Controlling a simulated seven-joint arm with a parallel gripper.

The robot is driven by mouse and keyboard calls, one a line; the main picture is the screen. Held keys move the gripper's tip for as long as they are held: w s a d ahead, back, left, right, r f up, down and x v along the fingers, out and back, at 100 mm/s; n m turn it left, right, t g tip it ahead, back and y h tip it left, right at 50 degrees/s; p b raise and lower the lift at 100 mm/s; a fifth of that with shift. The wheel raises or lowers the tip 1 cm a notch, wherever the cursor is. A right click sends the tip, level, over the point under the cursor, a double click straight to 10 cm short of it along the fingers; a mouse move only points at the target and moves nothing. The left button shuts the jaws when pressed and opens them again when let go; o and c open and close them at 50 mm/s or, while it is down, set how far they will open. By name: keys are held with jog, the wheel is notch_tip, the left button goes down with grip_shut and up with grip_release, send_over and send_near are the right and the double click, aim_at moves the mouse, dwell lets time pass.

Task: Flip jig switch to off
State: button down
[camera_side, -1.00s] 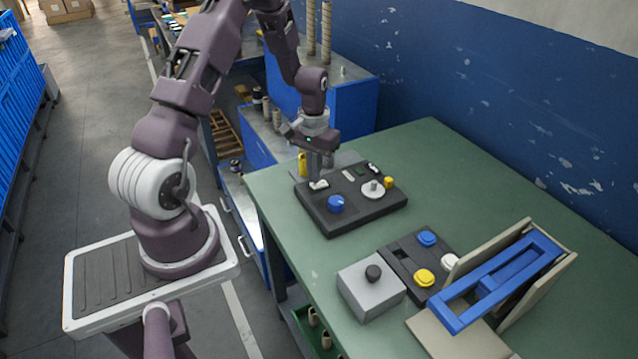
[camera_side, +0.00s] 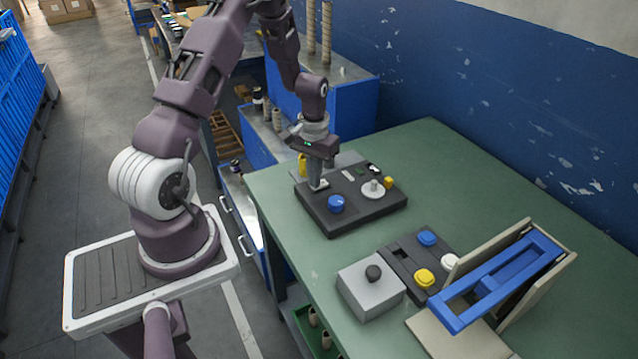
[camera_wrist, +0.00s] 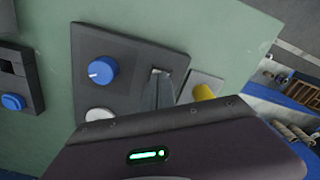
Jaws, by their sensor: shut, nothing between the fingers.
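The dark jig panel (camera_side: 350,216) lies on the green bench, with a blue knob (camera_side: 336,203), a round pale dial (camera_side: 373,189) and a small pale switch (camera_side: 321,184) at its left corner. My gripper (camera_side: 315,187) points down with shut, empty fingers at this switch; the fingers partly hide it, and I cannot tell whether they touch it. In the wrist view the panel (camera_wrist: 125,58) shows the blue knob (camera_wrist: 103,70) and a white round part (camera_wrist: 99,114). The fingers (camera_wrist: 160,95) reach to the switch spot, so the lever position cannot be read.
A yellow part (camera_wrist: 204,92) stands beside the panel near my fingers. The bench's far right (camera_side: 450,160) is clear.

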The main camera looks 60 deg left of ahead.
jog(key=shift+r, duration=3.5)
jog(key=s+d+r+m+t, duration=0.1)
jog(key=s+d+r+m, duration=0.15)
jog(key=d+r, duration=0.55)
jog(key=s+d+r+m+t, duration=0.1)
jog(key=s+d+r+t, duration=0.15)
jog(key=d+r, duration=0.5)
jog(key=s+d+r+m+t, duration=0.1)
jog(key=s+d+r, duration=0.2)
jog(key=s, duration=0.3)
jog(key=s+d+r+m+t, duration=0.1)
jog(key=s+d+r, duration=0.2)
jog(key=s, duration=0.4)
jog(key=shift+s+r, duration=0.15)
jog(key=shift+s, duration=0.15)
jog(key=shift+d+m, duration=0.1)
jog(key=shift+m, duration=0.15)
